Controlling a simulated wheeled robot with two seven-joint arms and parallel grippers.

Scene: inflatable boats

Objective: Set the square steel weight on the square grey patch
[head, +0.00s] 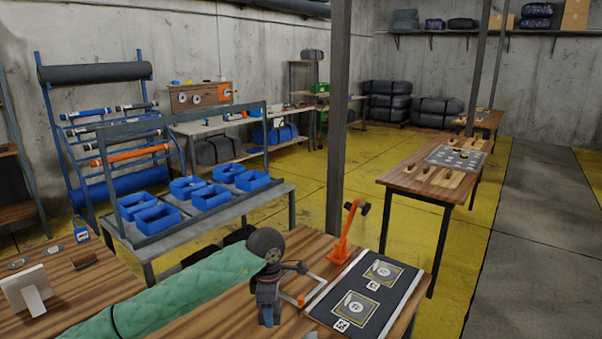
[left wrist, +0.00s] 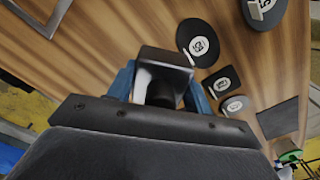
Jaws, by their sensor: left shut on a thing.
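My left gripper (head: 269,312) is low over the wooden table in the head view. In the left wrist view, the gripper (left wrist: 158,88) has its blue fingers shut on the square steel weight (left wrist: 165,56), a shiny grey block. The weight is hard to make out in the head view. A plain dark grey square (left wrist: 278,118), which looks like the square grey patch, lies flat on the wood at the right of the left wrist view. The held weight is apart from it. I cannot pick out this patch in the head view. My right gripper is not in view.
Black labelled discs (left wrist: 197,42) and smaller labelled pieces (left wrist: 222,82) lie near the patch. An orange lever tool (head: 345,232) and a dark mat (head: 333,299) with two outlined squares are right of my gripper. Blue bins (head: 157,219) stand on a bench behind.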

